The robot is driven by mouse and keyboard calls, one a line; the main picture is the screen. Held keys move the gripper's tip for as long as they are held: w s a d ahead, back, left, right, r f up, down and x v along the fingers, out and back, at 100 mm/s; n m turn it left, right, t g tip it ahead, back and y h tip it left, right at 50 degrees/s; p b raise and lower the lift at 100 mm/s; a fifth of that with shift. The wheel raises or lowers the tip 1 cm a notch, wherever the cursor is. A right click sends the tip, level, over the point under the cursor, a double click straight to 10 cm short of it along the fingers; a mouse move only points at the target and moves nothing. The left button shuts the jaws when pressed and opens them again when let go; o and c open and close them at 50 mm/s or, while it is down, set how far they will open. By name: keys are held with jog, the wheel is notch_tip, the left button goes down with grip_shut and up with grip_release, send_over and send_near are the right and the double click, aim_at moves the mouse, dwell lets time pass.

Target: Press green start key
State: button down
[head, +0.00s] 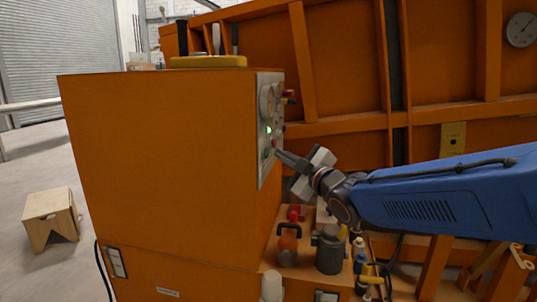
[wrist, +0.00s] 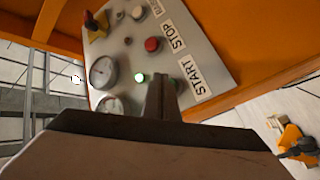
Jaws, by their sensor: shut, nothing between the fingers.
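The grey control panel (head: 265,105) is on the side of the orange cabinet and also fills the upper middle of the wrist view (wrist: 125,55). The START label (wrist: 195,76) is on it. A dark green key (wrist: 177,85) shows beside that label, mostly hidden behind my fingers. My gripper (head: 279,154) is shut and empty, its tips at the lower part of the panel. In the wrist view the fingertips (wrist: 164,78) overlap the key; I cannot tell whether they touch it. A green lamp (wrist: 140,77) glows to the left of the fingers.
A red button (wrist: 153,44) by the STOP label (wrist: 172,35) is close to the fingers. Gauges (wrist: 102,72) and a red-yellow switch (wrist: 95,24) share the panel. Below my gripper, a grey canister (head: 329,252) and bottles crowd a ledge. A wooden stool (head: 51,212) stands left.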

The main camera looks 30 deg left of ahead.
jog(key=shift+d, duration=0.1)
jog(key=shift+w+d, duration=0.2)
jog(key=shift+d, duration=0.6)
jog(key=shift+w+d, duration=0.2)
jog(key=shift+d, duration=0.6)
jog(key=shift+w+d, duration=0.2)
jog(key=shift+d, duration=0.6)
jog(key=d+f+m+t+h, duration=0.1)
jog(key=d+f+m+h, duration=0.25)
jog(key=d, duration=0.75)
jog(key=d+f+m+h, duration=0.2)
jog(key=d+m+h, duration=0.2)
jog(key=d, duration=0.8)
jog(key=d+f+m+t+h, duration=0.1)
jog(key=d+f+m+h, duration=0.25)
jog(key=d, duration=0.75)
jog(key=s+d+f+m+g+h, duration=0.2)
jog(key=s+d+f+m, duration=0.1)
jog(key=s+d, duration=0.35)
jog(key=s+d+f+m+g+h, duration=0.1)
jog(key=s+d+f+m+h, duration=0.2)
jog(key=s+d, duration=0.35)
jog(key=s+d+f+m+g, duration=0.2)
jog(key=s+d+f, duration=0.1)
jog(key=s, duration=0.5)
jog(key=s+d+f+m+g, duration=0.2)
jog(key=s+f, duration=0.3)
jog(key=s, duration=0.3)
jog(key=shift+d+f, duration=0.4)
jog(key=shift+d, duration=0.05)
